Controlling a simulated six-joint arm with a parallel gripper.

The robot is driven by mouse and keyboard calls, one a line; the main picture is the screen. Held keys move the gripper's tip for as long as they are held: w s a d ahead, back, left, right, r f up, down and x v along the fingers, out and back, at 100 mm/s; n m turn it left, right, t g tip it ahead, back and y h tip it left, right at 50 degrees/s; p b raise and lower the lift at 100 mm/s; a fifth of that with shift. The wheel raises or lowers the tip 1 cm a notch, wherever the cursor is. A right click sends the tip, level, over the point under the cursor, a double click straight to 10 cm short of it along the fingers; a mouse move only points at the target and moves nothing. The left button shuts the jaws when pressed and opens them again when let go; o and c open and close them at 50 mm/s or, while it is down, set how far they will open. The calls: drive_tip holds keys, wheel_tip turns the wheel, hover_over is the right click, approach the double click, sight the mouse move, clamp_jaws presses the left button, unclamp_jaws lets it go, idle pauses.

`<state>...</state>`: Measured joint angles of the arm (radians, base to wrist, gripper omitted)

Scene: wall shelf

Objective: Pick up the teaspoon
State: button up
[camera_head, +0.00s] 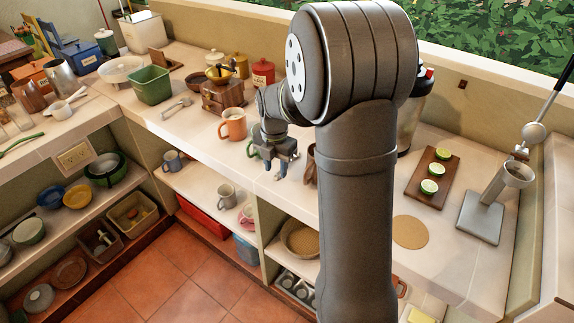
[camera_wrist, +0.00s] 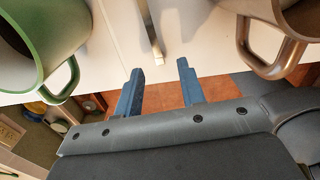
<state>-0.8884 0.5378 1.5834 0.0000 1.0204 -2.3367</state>
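In the wrist view, a thin metal handle (camera_wrist: 152,32), likely the teaspoon's, lies on the pale counter between two mugs, its end near the front edge. Its other end is out of view. My gripper (camera_wrist: 160,68) is open and empty, with its two blue fingers apart. In the picture the handle's end comes between the fingertips; I cannot tell the height gap. In the head view my gripper (camera_head: 281,174) hangs at the counter's front edge, and I cannot make out the handle there.
A green mug (camera_wrist: 35,45) stands left of the handle and a brown mug (camera_wrist: 275,28) right of it, handles near the fingers. An orange mug (camera_head: 233,125) stands farther left. Another spoon-like metal utensil (camera_head: 177,107) lies on the counter. A lime board (camera_head: 432,178) is at right.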

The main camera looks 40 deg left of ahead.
wheel_tip(320, 180, down, 2)
drive_tip(key=shift+f, duration=0.15)
clamp_jaws()
